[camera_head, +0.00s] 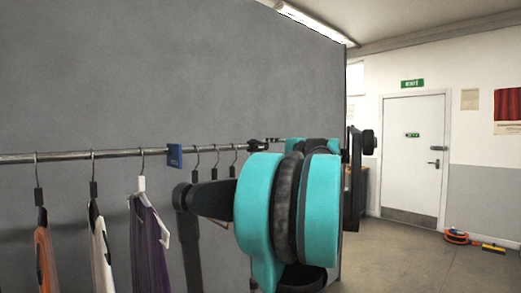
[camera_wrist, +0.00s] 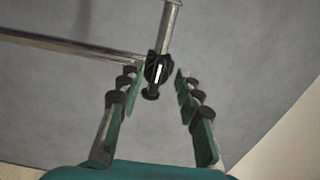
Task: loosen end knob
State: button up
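The black end knob (camera_wrist: 158,70) with a white stripe is at the junction of the metal rail (camera_wrist: 75,46) and a second metal tube (camera_wrist: 172,22) in the wrist view. My gripper (camera_wrist: 156,74) is open, with one green-padded finger on each side of the knob in the picture. Gaps show between the fingers and the knob; I cannot tell how far the fingertips reach in depth. In the head view my teal arm covers much of the rail's far end, and I cannot make out the knob clearly there.
Hangers with garments (camera_head: 150,245) hang from the rail (camera_head: 60,156) at left, with a blue tag (camera_head: 174,155) and empty hangers (camera_head: 214,160) farther along. A grey partition (camera_head: 150,70) stands behind. Open floor (camera_head: 400,255) leads to a white door (camera_head: 412,155) at right.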

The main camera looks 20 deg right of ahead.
jog(key=shift+v, duration=2.4)
